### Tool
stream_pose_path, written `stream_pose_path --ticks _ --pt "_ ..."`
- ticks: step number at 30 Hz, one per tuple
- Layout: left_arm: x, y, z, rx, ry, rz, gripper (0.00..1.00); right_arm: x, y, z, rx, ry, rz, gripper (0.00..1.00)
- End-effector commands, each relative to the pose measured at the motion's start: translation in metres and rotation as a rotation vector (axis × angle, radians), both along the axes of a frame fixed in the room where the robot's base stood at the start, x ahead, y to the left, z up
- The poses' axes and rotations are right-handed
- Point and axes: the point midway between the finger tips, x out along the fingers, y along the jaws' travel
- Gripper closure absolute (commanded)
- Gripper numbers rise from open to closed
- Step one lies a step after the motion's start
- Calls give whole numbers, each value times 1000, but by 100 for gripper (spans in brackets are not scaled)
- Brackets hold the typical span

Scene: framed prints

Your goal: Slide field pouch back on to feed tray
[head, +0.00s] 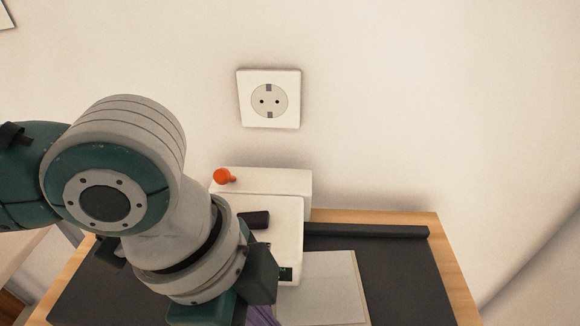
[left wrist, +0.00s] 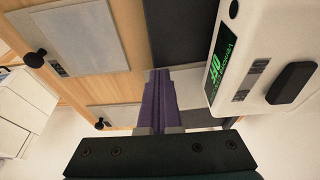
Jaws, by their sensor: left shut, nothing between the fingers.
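A pale flat rectangular piece (head: 335,285) lies on the dark mat beside the white machine; I cannot tell whether it is the field pouch or the feed tray. The white machine (head: 283,215) has an orange knob and a small green display, which also shows in the left wrist view (left wrist: 222,62). My left gripper has purple fingers (left wrist: 159,75), pressed together and empty. In the head view my left arm hides most of the gripper and the near left of the table. My right gripper is out of view.
A black bar (head: 365,231) lies along the back of the dark mat (head: 408,280). A wall socket (head: 269,99) is above the machine. In the wrist view, grey panels (left wrist: 82,40) with black knobs sit on wood. The mat's right side is clear.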

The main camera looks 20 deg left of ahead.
Motion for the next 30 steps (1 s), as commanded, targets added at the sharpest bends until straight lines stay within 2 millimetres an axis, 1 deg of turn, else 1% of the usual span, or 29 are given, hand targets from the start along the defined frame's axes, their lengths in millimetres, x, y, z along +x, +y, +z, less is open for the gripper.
stream_pose_path --ticks 1,6,20,23,26,30 --pt "3 -8 1 -1 -2 -3 100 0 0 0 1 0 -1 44" --pt "6 -21 1 0 -1 -1 100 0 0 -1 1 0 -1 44" --pt "8 -27 2 1 -1 0 100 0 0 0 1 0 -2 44" --pt "12 -39 3 -1 0 0 100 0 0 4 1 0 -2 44" --pt "17 -61 4 -2 0 -1 100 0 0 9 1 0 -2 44" --pt "26 -92 3 -2 -1 -1 100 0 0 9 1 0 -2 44"
